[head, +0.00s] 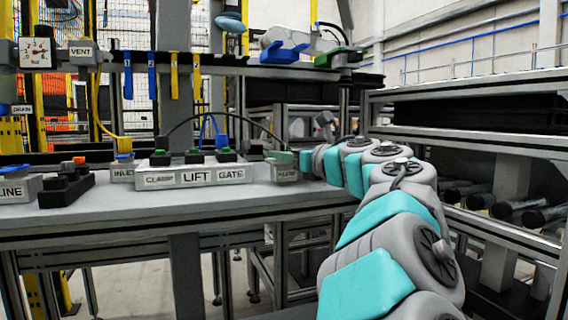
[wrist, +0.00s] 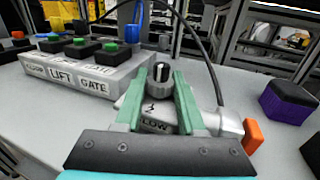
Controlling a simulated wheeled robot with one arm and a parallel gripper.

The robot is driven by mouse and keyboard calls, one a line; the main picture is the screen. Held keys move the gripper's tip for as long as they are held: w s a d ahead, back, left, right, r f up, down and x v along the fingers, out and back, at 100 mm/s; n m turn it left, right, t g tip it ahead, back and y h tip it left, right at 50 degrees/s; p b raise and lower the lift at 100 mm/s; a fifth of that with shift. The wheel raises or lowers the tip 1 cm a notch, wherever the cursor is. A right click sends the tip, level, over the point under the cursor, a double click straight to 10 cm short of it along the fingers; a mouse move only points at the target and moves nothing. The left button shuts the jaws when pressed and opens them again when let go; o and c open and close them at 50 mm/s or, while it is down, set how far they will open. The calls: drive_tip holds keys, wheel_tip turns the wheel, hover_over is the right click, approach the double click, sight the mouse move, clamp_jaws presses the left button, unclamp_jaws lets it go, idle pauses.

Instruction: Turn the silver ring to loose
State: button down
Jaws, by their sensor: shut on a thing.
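A small light-grey box (wrist: 157,125) stands on the bench in the wrist view, its label partly hidden and reading "LOW". A silver-grey ring-like knob (wrist: 160,85) with a black top and a white mark sits on it. My gripper (wrist: 158,78) has its two green fingers on either side of this knob and is shut on it. No "loose" mark is legible. In the head view, my gripper (head: 284,157) is at the box (head: 287,174) at the bench's right end, and the knob is hidden.
Left of the box is a block labelled "LIFT" and "GATE" (head: 197,179) with several green buttons. A silver fitting (wrist: 228,124) with an orange end (wrist: 252,135) is close to the right finger. A black-and-purple block (wrist: 288,104) stands further right. A black cable (wrist: 205,50) arches overhead.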

drive_tip(key=shift+d+n+g+y, duration=0.1)
drive_tip(key=shift+n+g+y, duration=1.1)
drive_tip(key=shift+g+y, duration=0.15)
drive_tip(key=shift+r+n+g, duration=0.1)
drive_tip(key=shift+n+g, duration=0.2)
drive_tip(key=shift+g, duration=0.15)
drive_tip(key=c, duration=0.5)
unclamp_jaws()
drive_tip(key=shift+b+v, duration=0.5)
drive_tip(key=shift+v, duration=3.3)
drive_tip(key=shift+f, duration=0.2)
